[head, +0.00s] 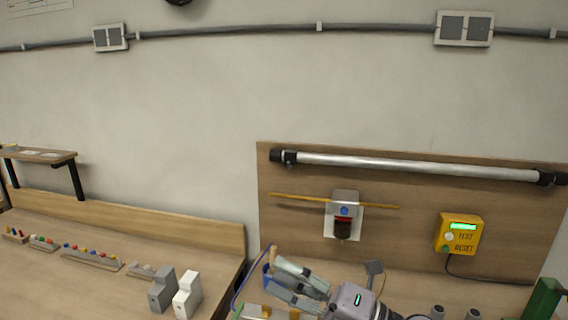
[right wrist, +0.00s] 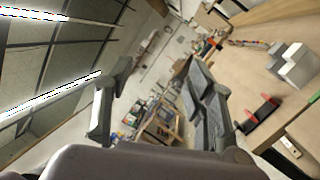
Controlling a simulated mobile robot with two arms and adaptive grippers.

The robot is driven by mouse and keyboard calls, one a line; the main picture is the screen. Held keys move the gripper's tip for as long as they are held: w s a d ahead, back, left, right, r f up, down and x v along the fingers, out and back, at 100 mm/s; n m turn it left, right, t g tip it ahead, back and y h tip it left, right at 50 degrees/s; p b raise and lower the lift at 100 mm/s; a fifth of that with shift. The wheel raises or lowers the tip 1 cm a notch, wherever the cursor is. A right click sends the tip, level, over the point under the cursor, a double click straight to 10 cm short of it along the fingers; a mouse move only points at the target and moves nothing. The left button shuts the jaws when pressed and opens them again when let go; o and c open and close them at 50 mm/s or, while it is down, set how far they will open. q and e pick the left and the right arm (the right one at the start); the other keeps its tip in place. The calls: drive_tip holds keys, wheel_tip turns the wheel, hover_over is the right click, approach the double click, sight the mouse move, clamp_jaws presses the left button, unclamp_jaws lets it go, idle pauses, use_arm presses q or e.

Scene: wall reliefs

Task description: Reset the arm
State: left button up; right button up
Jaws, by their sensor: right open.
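My right gripper (head: 275,279) is low in the head view, in front of the wooden back panel's lower left corner, its fingers pointing left. The right wrist view shows its two grey fingers (right wrist: 158,90) spread wide with nothing between them. My left gripper is in neither view.
A wooden panel (head: 400,180) carries a silver bar (head: 415,167), a grey device (head: 344,205) with a blue button, and a yellow TEST/RESET box (head: 459,235). Grey (head: 161,291) and white (head: 187,293) blocks stand on the left bench (head: 100,285).

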drive_tip(key=w+d+f+m+t+h, duration=0.25)
drive_tip(key=d+m+t+h, duration=0.4)
drive_tip(key=m, duration=0.45)
drive_tip(key=w+d+f+m+t+h, duration=0.25)
drive_tip(key=d+m+t+h, duration=0.4)
drive_tip(key=m, duration=0.45)
drive_tip(key=s+d+f+m+g+h, duration=0.4)
drive_tip(key=d+f+m+g+h, duration=0.15)
drive_tip(key=f, duration=0.45)
drive_tip(key=s+d+f+m+g, duration=0.1)
drive_tip(key=s+f+m+g, duration=0.2)
drive_tip(key=s+f+g, duration=0.55)
drive_tip(key=s+d+f+m+g, duration=0.1)
drive_tip(key=s+f+m+g, duration=0.2)
drive_tip(key=s+f, duration=0.95)
drive_tip(key=s+f+g, duration=0.1)
drive_tip(key=s+f, duration=0.1)
drive_tip(key=f, duration=1)
drive_tip(key=s+f+g, duration=0.1)
drive_tip(key=s+f, duration=0.2)
drive_tip(key=f, duration=1)
drive_tip(key=s+d+f+g+h+b, duration=0.1)
drive_tip(key=s+d+f, duration=0.1)
drive_tip(key=s+f, duration=1.4)
drive_tip(key=shift+s+d+b, duration=0.15)
drive_tip(key=shift+d+b, duration=0.1)
drive_tip(key=shift+b, duration=0.05)
